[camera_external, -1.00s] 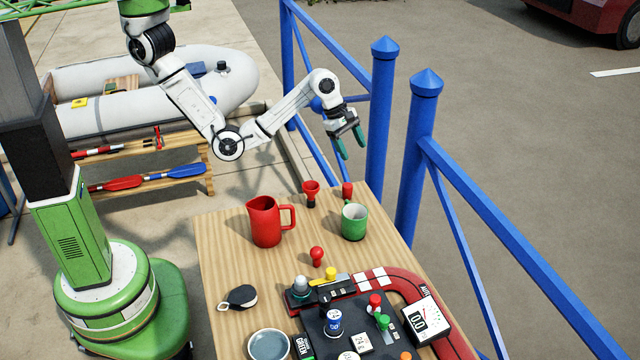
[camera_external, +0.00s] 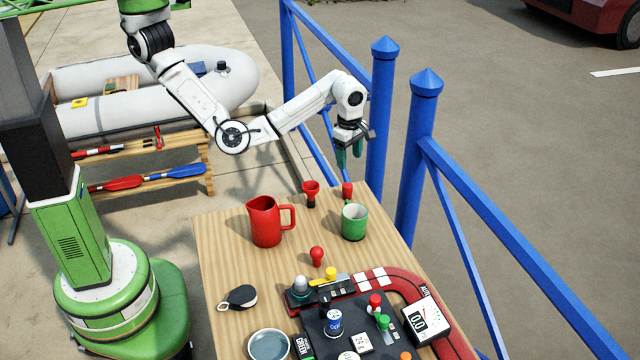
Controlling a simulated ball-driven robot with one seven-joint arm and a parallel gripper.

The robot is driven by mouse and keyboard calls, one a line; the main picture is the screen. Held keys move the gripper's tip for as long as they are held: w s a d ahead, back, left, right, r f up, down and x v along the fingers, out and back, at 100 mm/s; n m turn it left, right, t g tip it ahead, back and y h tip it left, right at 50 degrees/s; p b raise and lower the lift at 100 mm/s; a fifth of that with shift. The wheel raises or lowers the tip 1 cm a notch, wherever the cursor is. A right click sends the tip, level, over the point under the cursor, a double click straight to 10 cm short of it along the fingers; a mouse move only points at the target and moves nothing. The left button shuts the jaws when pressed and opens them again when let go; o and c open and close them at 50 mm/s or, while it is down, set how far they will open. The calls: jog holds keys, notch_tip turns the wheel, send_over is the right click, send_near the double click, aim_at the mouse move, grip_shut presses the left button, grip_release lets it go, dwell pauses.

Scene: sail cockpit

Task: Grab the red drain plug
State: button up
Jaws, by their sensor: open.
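A small red tapered piece (camera_external: 347,190), which looks like the drain plug, stands near the far edge of the wooden table, just behind the green mug (camera_external: 354,222). My gripper (camera_external: 349,155) hangs above it with its green fingers pointing down, open and empty. A gap shows between the fingertips and the red piece. A red round-headed piece (camera_external: 317,256) stands nearer the middle of the table; I cannot tell for sure which of the two is the plug.
A red funnel (camera_external: 311,191) stands left of the tapered piece, and a red jug (camera_external: 267,222) further left. A control panel (camera_external: 340,318) with knobs and a bowl (camera_external: 269,345) fill the front. Blue railing posts (camera_external: 381,120) rise close behind the table.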

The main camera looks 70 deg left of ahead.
jog(key=shift+s+f, duration=0.15)
jog(key=shift+f, duration=1)
send_over(348, 185)
jog(key=f, duration=0.4)
jog(key=shift+s+d+f+b, duration=0.1)
jog(key=shift+s+f+b, duration=0.15)
jog(key=shift+b, duration=0.1)
jog(key=shift+w+a+f+p, duration=0.15)
jog(key=shift+f+p, duration=0.2)
jog(key=shift+f, duration=1.2)
jog(key=shift+w+a+f+p, duration=0.1)
jog(key=shift+f+p, duration=0.2)
jog(key=shift+f, duration=1.2)
jog(key=c, duration=1.1)
jog(key=shift+r, duration=0.1)
